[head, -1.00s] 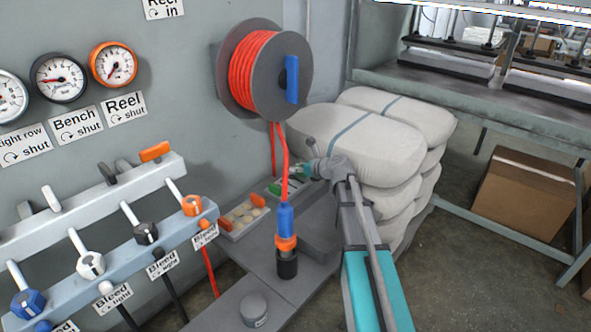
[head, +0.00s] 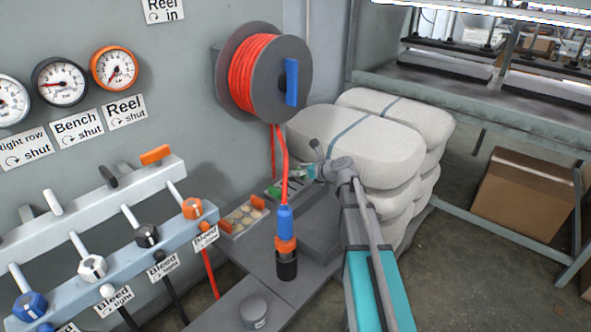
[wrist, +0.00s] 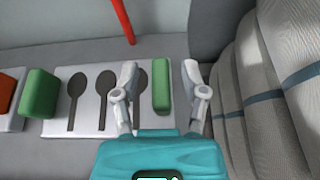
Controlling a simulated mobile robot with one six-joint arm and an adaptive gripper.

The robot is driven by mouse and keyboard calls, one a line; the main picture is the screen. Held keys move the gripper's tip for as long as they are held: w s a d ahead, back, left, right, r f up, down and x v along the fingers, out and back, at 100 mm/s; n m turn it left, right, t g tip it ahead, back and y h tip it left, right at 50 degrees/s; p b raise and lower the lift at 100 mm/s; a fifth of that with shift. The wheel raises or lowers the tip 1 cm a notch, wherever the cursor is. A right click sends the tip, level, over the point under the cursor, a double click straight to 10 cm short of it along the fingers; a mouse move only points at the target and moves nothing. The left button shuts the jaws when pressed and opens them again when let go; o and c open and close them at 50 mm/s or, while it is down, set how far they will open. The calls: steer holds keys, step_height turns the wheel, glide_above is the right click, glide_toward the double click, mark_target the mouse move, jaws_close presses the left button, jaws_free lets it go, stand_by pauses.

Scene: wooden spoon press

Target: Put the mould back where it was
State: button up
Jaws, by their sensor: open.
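A pale mould plate with dark spoon-shaped hollows (wrist: 92,98) lies flat on the grey bench in the wrist view. It has a green block at each end, the left one (wrist: 38,93) in the clear and the right one (wrist: 161,85) between my fingers. My gripper (wrist: 160,88) is open, one finger on each side of the right green block, with gaps showing. The left finger covers part of the plate. In the head view the green end of the mould (head: 274,191) shows beside the bales, and my gripper (head: 304,174) hides much of the rest.
A tray with round hollows and orange end blocks (head: 243,217) lies just left of the mould. White bales (head: 357,146) stand close on the right. An orange hose (head: 282,165) hangs from the reel to a blue-and-orange coupling (head: 286,225) in front. Valve levers line the left.

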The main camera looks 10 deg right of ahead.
steer(key=p+v, duration=0.3)
steer(key=v, duration=0.7)
steer(key=shift+s+d+p, duration=0.1)
steer(key=shift+s+p, duration=0.05)
steer(key=shift+p, duration=0.15)
stand_by(0.4)
